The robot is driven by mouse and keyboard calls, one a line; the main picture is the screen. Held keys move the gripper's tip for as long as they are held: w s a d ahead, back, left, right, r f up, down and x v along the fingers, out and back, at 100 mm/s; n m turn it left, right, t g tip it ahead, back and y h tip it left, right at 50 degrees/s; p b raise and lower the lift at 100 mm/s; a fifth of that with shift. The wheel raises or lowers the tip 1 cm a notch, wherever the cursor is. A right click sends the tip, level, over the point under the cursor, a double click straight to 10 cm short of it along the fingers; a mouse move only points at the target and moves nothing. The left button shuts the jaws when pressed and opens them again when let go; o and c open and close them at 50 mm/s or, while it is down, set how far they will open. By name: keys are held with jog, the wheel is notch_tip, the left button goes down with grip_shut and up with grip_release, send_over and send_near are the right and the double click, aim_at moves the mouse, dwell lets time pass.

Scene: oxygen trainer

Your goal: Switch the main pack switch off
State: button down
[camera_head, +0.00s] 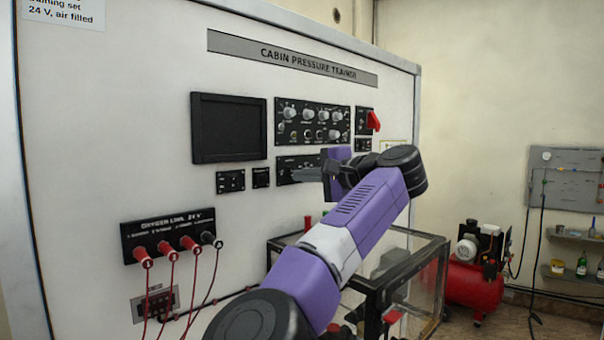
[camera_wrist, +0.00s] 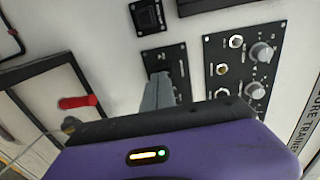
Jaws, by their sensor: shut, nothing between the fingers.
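My gripper (camera_head: 298,174) is shut and empty. Its fingertips are in front of a black lower switch panel (camera_head: 289,162), below the knob panel. In the wrist view the grey fingers (camera_wrist: 158,92) overlap this same lower panel (camera_wrist: 176,58) and hide part of it. I cannot tell whether the tips touch it. The lettering is too small to read, so I cannot tell which control is the main pack switch. A red switch handle (camera_head: 373,120) on a small panel is at the upper right. It does not show clearly in the wrist view.
The knob panel (camera_head: 312,122) is just above, beside a dark screen (camera_head: 229,128). Small black panels (camera_head: 231,181) sit to the left. The oxygen panel (camera_head: 168,236) has red plugs and hanging cables. A glass-sided case (camera_head: 434,262) stands below my arm. A red compressor (camera_head: 474,285) is at right.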

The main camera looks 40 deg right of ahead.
jog(key=shift+w, duration=0.3)
jog(key=shift+f, duration=0.15)
